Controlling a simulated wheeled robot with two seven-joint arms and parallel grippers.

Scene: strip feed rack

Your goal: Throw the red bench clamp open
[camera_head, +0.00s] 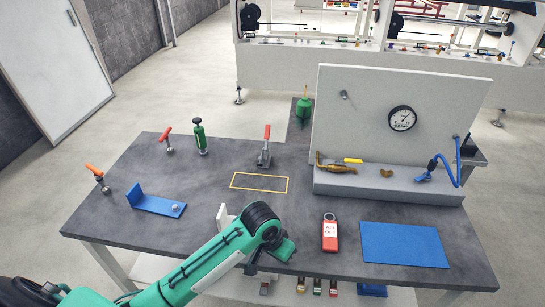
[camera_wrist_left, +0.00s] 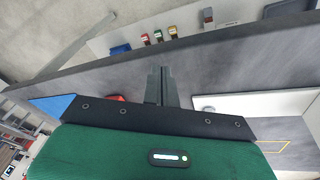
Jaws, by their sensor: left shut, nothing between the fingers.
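The red bench clamp (camera_head: 264,156) stands on the grey bench just behind a yellow outlined rectangle. Its red handle (camera_head: 267,132) points up. My left gripper (camera_wrist_left: 161,86) shows in the left wrist view with its fingers together and nothing between them. In the head view my left arm reaches over the front edge of the bench, well in front of the clamp and not touching it; the fingertips are hidden there. The clamp does not show in the left wrist view. My right gripper is in neither view.
A red lockout tag (camera_head: 330,232) and blue mat (camera_head: 404,244) lie to the right. A gauge panel (camera_head: 345,120) rises at back right. The yellow rectangle (camera_head: 259,190) is empty.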

